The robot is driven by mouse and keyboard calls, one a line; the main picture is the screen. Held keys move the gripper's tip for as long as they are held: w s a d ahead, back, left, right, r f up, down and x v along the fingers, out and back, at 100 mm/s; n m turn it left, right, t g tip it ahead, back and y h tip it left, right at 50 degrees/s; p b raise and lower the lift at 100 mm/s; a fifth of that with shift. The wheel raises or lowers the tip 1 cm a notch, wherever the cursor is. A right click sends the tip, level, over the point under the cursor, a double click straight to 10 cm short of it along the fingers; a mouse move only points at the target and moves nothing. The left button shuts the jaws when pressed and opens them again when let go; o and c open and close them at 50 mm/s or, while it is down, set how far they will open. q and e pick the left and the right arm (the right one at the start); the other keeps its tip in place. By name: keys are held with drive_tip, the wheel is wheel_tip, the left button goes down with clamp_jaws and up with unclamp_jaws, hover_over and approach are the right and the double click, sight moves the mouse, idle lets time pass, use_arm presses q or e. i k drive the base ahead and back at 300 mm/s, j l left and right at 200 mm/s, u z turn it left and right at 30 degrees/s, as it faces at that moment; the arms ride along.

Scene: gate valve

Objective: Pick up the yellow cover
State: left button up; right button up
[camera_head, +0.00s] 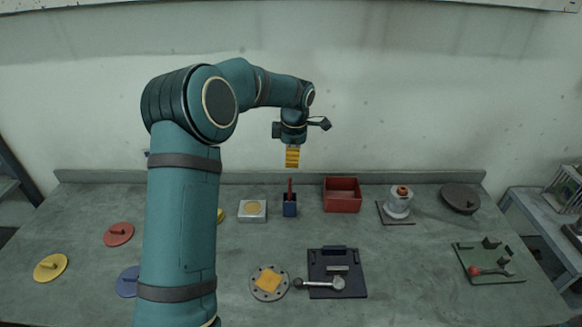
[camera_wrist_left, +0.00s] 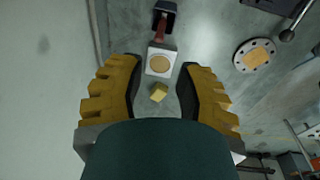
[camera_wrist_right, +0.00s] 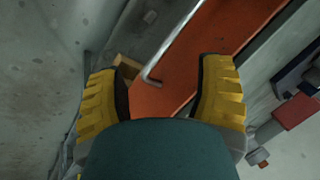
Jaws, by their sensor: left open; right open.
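A round yellow cover (camera_head: 50,267) with a small knob lies flat on the bench at the far left. A red cover (camera_head: 119,234) and a blue cover (camera_head: 127,282), partly behind my arm, lie near it. My left gripper (camera_head: 292,157) is raised above the back of the bench, pointing down, well right of the yellow cover. In the left wrist view its fingers (camera_wrist_left: 159,70) are apart and empty. My right gripper is out of the head view; in its own wrist view its fingers (camera_wrist_right: 165,62) are apart, with nothing clearly between them.
A pale block with a tan disc (camera_head: 252,211), a dark blue holder (camera_head: 290,208) and a red bin (camera_head: 342,195) stand along the back. A yellow piece (camera_head: 220,215) is half hidden by my arm. A grey flange (camera_head: 258,291) and black plate (camera_head: 350,265) lie in front.

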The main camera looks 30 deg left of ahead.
sight(52, 267)
drive_tip(key=k, duration=0.95)
